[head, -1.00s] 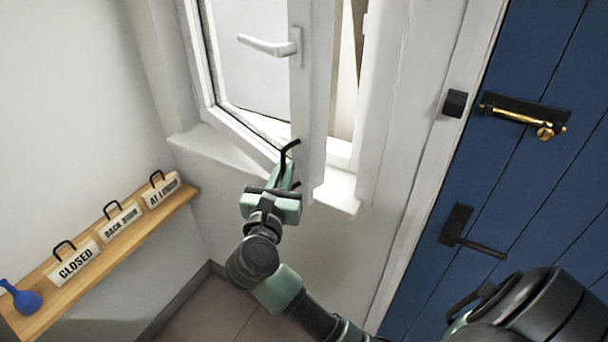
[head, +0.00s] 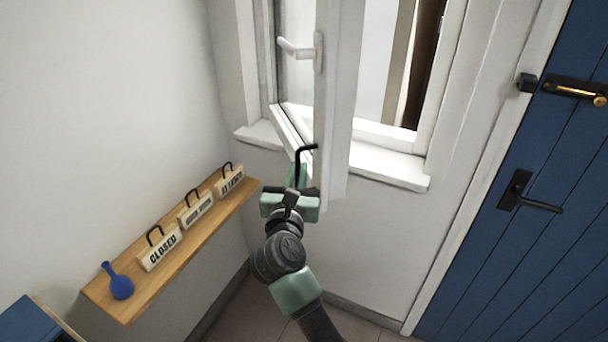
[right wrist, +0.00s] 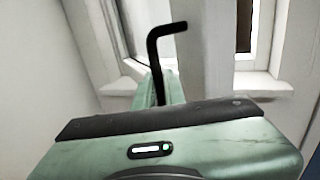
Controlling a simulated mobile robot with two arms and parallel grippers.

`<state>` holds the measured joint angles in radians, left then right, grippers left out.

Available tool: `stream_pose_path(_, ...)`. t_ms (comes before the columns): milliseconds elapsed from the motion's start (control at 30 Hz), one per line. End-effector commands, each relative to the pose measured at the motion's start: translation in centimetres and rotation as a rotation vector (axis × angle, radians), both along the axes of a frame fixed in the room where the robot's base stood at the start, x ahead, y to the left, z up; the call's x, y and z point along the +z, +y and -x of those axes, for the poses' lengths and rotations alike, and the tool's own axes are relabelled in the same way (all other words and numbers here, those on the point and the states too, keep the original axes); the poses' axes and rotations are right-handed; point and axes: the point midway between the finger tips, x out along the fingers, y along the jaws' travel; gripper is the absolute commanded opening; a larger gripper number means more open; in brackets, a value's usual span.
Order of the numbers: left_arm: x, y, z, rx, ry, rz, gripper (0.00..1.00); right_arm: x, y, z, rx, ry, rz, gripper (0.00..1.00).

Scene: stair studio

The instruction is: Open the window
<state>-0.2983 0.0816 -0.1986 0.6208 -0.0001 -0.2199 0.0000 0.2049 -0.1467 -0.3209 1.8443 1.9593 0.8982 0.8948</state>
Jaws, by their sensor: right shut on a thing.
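The window's white sash (head: 338,110) is swung inward, leaving a wide gap to the frame on its right. Its white handle (head: 297,50) points left. The rod (right wrist: 157,70) also shows upright in the right wrist view, beside the sash (right wrist: 200,60). I cannot tell whether the tip touches the sash. My left gripper is not in view.
The white sill (head: 390,167) juts out under the opening. A blue door (head: 520,250) with a black handle stands right.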

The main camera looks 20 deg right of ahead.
Motion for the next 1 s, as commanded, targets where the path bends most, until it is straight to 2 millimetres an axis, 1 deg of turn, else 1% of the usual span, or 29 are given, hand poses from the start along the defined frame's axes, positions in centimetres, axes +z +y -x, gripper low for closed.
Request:
stream_pose_path(300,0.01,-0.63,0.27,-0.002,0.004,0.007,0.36,0.27,0.21,-0.33,0.01,-0.005,0.004,0.0)
stream_pose_path(500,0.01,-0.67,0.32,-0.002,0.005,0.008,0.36,0.34,0.2,-0.34,0.01,-0.006,0.003,0.0)
stream_pose_path(533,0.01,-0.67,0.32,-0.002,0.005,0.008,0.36,0.35,0.2,-0.34,0.01,-0.006,0.003,0.16)
stream_pose_path(600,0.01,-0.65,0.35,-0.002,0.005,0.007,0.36,0.35,0.2,-0.33,0.01,-0.007,0.002,0.33)
stream_pose_path(1000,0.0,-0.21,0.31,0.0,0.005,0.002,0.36,0.17,0.2,-0.29,0.009,-0.004,0.002,0.33)
